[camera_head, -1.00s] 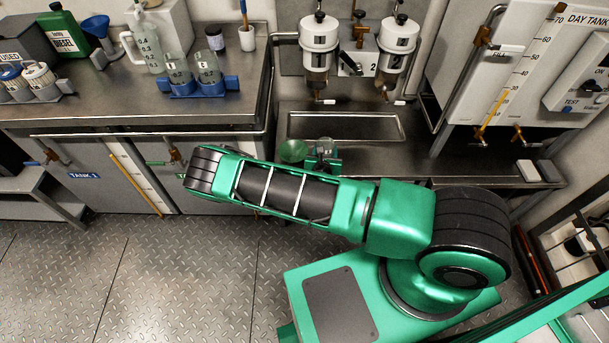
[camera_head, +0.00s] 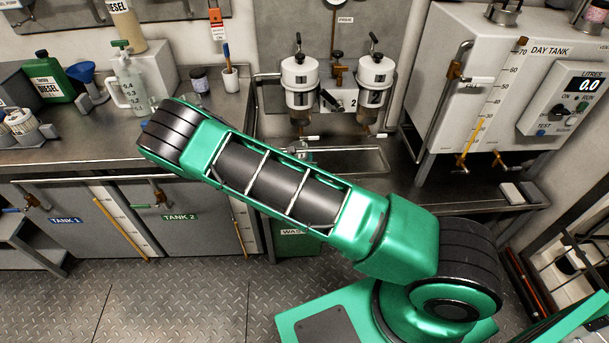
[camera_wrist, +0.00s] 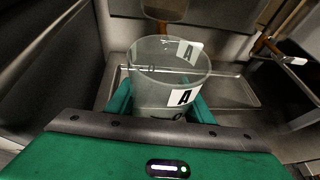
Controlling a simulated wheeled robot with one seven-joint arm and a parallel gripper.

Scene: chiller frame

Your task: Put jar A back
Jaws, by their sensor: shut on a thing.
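Jar A (camera_wrist: 150,82) is a clear open glass jar with a white label marked A. In the wrist view it is upright or nearly so between the green fingers of my gripper (camera_wrist: 163,106), which is shut on it. It appears empty. A steel drip tray (camera_wrist: 232,90) shows behind and below it. In the head view my arm hides most of my gripper and the jar, near the tray (camera_head: 362,158) under the filters.
Two white filter bowls, the left (camera_head: 300,78) and right (camera_head: 372,75), hang over the tray. The day tank (camera_head: 455,70) stands to the right. The left worktop holds a measuring bottle (camera_head: 130,80), a green diesel can (camera_head: 50,75) and a brush cup (camera_head: 229,78).

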